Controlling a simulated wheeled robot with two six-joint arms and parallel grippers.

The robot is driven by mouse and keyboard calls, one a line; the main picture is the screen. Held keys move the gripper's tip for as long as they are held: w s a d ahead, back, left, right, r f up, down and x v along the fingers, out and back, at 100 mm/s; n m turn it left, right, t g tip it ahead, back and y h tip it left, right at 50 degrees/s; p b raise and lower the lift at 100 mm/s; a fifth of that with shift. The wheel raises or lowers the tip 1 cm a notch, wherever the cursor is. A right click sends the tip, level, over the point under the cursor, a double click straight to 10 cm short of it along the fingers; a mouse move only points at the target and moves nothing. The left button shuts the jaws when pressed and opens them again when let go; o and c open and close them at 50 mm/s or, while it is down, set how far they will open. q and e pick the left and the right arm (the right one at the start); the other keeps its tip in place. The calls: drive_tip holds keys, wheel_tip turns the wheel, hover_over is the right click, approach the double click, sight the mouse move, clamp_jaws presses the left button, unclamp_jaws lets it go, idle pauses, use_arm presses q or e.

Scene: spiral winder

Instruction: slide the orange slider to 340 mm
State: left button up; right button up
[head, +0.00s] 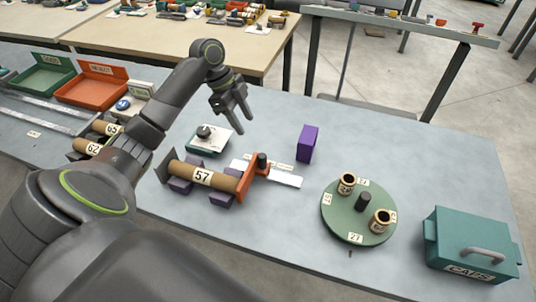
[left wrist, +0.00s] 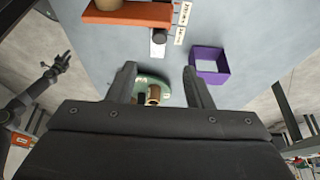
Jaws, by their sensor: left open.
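The orange slider (head: 252,180) is an upright plate with a black knob (head: 262,160), at the right end of a brown tube (head: 212,178) marked 57. The tube lies on purple cradles (head: 222,198). A pale rail (head: 286,181) runs out to the right, and a white scale strip (head: 262,164) lies behind it, its numbers too small to read. My left gripper (head: 238,121) is open and empty, above and behind the slider. In the left wrist view the slider (left wrist: 128,15) shows at the top edge, outside the open fingers (left wrist: 158,72).
A purple box (head: 307,144) stands behind the rail. A green turntable (head: 335,225) with small labelled pots and a teal CAPS box (head: 470,245) are at right. A white-topped device (head: 208,138) sits behind the tube. My right gripper (left wrist: 62,63) shows small in the left wrist view.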

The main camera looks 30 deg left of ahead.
sight(262, 155)
use_arm(q)
drive_tip(key=p+x, duration=0.1)
drive_tip(key=x, duration=1.1)
drive_tip(key=shift+s+d+f+p, duration=0.1)
drive_tip(key=shift+d+f+p, duration=0.15)
drive_tip(key=shift+p, duration=0.15)
drive_tip(key=shift+x, duration=1.15)
drive_tip(key=shift+d+f, duration=0.15)
drive_tip(key=shift+f, duration=0.5)
clamp_jaws()
use_arm(e)
drive_tip(key=shift+s+r, duration=1.05)
drive_tip(key=shift+s, duration=0.1)
